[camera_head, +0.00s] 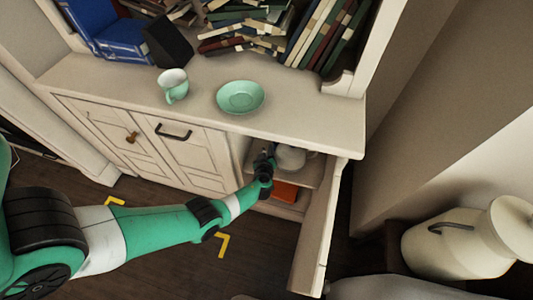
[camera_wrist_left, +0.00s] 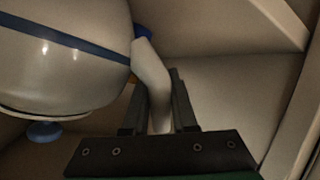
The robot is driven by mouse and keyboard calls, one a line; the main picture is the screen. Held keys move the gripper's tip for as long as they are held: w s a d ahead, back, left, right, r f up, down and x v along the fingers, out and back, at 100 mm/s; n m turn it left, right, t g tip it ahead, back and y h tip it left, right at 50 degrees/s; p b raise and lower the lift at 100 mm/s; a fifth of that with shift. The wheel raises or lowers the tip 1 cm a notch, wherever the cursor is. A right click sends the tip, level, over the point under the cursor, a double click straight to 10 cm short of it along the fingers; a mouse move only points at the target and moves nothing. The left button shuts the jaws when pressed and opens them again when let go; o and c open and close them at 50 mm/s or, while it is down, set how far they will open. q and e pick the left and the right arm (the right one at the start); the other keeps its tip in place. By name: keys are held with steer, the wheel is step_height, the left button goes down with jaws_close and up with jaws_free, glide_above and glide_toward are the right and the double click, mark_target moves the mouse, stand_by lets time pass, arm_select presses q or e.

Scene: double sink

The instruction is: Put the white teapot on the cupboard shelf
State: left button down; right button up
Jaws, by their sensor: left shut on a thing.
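The white teapot (camera_head: 290,157) is inside the open right-hand compartment of the white cupboard (camera_head: 185,155), at the level of the cupboard shelf (camera_head: 296,177). In the left wrist view the teapot (camera_wrist_left: 62,65) shows a round white body with a blue band, and its handle (camera_wrist_left: 152,80) lies between my fingers. My left gripper (camera_wrist_left: 160,105) is shut on that handle. In the head view my left gripper (camera_head: 267,165) reaches into the compartment and partly hides the teapot. I cannot tell whether the teapot's base touches the shelf. My right gripper is not in view.
The open cupboard door (camera_head: 322,225) stands at the compartment's right side. An orange thing (camera_head: 285,192) lies below the shelf. A green cup (camera_head: 173,85) and green saucer (camera_head: 240,97) are on the cupboard top. A cream milk can (camera_head: 455,240) stands at right.

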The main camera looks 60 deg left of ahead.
arm_select(q)
steer(key=shift+w+r, duration=0.1)
steer(key=shift+r, duration=0.05)
steer(key=c, duration=0.7)
jaws_free()
steer(key=p+v, duration=0.2)
steer(key=shift+d+r+p, duration=0.2)
steer(key=shift+r+p, duration=0.1)
steer(key=shift+r, duration=0.2)
steer(key=p+v, duration=0.1)
steer(key=v, duration=0.2)
steer(key=p+v, duration=0.1)
steer(key=v, duration=0.2)
steer(key=p+v, duration=0.2)
steer(key=v, duration=0.1)
steer(key=shift+s+d+f, duration=0.2)
steer(key=shift+s+f, duration=0.05)
steer(key=shift+f, duration=0.1)
